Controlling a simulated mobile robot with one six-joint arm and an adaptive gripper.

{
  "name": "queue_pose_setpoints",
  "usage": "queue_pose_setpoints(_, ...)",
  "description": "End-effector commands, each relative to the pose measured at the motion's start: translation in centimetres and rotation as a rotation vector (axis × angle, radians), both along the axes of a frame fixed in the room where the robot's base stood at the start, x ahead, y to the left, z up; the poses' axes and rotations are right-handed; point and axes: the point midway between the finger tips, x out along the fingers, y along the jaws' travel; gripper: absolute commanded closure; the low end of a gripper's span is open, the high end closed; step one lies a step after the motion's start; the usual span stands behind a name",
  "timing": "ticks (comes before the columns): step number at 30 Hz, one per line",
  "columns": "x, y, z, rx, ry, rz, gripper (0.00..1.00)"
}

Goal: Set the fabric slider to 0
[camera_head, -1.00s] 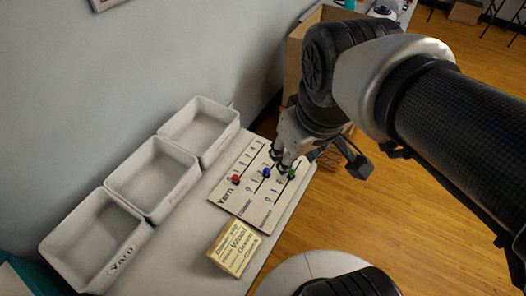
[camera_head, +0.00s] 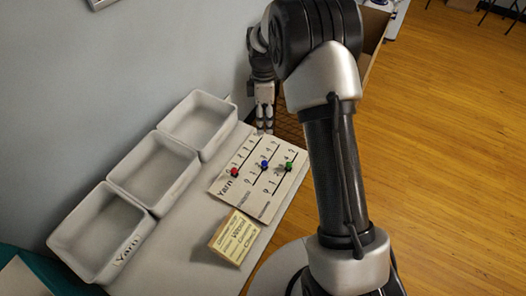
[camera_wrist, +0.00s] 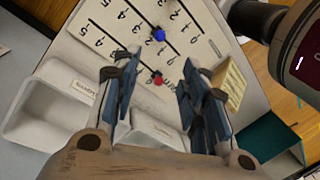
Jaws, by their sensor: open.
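The slider board (camera_head: 222,183) lies on the table with three numbered tracks. A red knob (camera_head: 234,172) is on the track labelled Yarn, a blue knob (camera_head: 264,165) on the middle track, and a green knob (camera_head: 289,166) on the right track. The middle and right labels are too small to read surely. My gripper (camera_head: 264,126) is open and empty above the board's far end. In the wrist view, the red knob (camera_wrist: 158,81) shows between the open fingers (camera_wrist: 162,66), below them and apart. The blue knob (camera_wrist: 159,34) lies beyond the fingertips; the green knob is not seen there.
Three white bins (camera_head: 115,214) stand in a row along the wall, left of the board; the nearest is labelled Yarn. A cardboard box (camera_head: 372,35) stands behind my arm.

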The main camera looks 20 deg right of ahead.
Motion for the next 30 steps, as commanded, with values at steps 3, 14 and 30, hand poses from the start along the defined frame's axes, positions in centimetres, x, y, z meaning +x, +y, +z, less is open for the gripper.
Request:
queue_pose_setpoints(3,0.0,0.0,-1.0,0.004,0.006,0.012,0.6)
queue_pose_setpoints(14,-1.4,0.3,-7.7,0.003,0.009,0.01,0.6)
queue_pose_setpoints(30,-3.1,0.6,-16.9,0.003,0.006,0.01,0.6)
